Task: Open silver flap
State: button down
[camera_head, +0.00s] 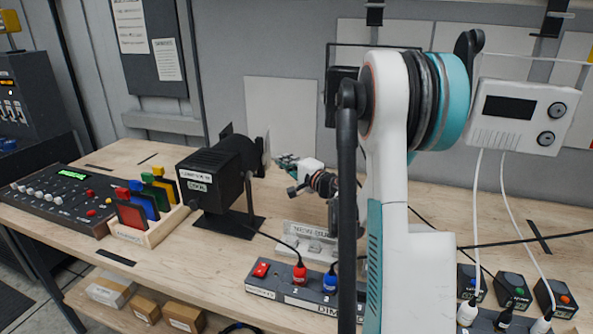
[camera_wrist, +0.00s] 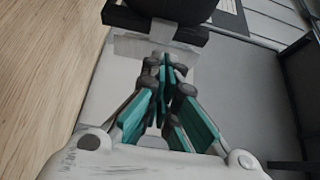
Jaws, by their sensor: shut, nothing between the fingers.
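A black stage lamp (camera_head: 207,178) stands on the bench, with its front turned to the right. A silver flap (camera_head: 266,152) stands at the lamp's front, and a dark flap shows behind the barrel. My gripper (camera_head: 283,160) is just right of the silver flap, reaching in from the right. In the wrist view my gripper (camera_wrist: 166,72) has its teal fingers together and empty. A grey plate, apparently the silver flap (camera_wrist: 130,46), lies just beyond the fingertips, below the black lamp parts (camera_wrist: 175,12). I cannot tell whether the fingertips touch it.
A rack of coloured filters (camera_head: 150,215) and a control desk (camera_head: 62,197) stand left of the lamp. A power strip (camera_head: 310,296) with red and blue plugs lies in front. A clear-looking holder (camera_head: 312,240) stands near my arm. Cables cross the bench at right.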

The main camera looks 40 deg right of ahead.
aim_at(264, 158)
jog(key=shift+w+a+b, duration=0.3)
jog(key=shift+w+a, duration=0.65)
jog(key=shift+a, duration=0.15)
jog(key=shift+w+a, duration=0.35)
jog(key=shift+a, duration=0.25)
jog(key=shift+w+a, duration=0.3)
jog(key=shift+a, duration=0.25)
jog(key=shift+d, duration=0.1)
jog(key=shift+s, duration=0.15)
